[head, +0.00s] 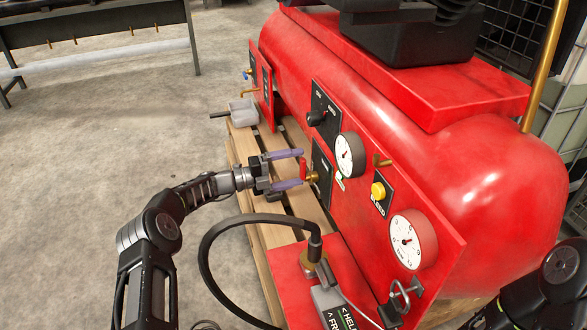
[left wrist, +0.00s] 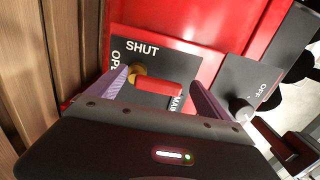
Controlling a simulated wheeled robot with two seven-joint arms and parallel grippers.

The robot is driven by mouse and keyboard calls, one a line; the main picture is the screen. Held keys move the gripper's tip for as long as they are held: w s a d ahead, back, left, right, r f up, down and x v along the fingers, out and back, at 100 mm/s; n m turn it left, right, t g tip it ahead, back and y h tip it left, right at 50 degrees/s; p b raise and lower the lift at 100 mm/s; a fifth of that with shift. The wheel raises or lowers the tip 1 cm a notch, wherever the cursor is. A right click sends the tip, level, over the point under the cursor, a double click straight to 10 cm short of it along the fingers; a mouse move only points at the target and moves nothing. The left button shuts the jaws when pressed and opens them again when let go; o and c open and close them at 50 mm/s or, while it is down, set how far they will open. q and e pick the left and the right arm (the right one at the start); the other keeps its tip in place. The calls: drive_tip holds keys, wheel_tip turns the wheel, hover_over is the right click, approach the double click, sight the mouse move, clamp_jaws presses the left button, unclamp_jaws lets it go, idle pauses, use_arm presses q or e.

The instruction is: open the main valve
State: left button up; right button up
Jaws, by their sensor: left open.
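The main valve has a short red handle (head: 303,168) on a brass stem (head: 313,177), in front of a black plate on the red machine's side panel. In the left wrist view the red handle (left wrist: 158,88) reaches right from the brass hub (left wrist: 137,70). The plate (left wrist: 165,62) reads SHUT above the hub and a partly hidden OPEN to its left. My left gripper (head: 301,167) is open, with one purple finger on each side of the handle. Contact cannot be told. My right gripper is out of view; only part of that arm shows.
Gauges (head: 349,155) (head: 412,239), a black knob (head: 316,118) and a yellow button (head: 378,191) crowd the panel beside the valve. A black hose (head: 205,250) loops below my left arm. A wooden pallet (head: 240,150) lies under the machine. The floor at left is clear.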

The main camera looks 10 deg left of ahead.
use_arm(q)
drive_tip(key=p+v, duration=0.2)
drive_tip(key=v, duration=0.5)
drive_tip(key=shift+s+a, duration=0.25)
drive_tip(key=shift+a, duration=0.1)
idle(0.4)
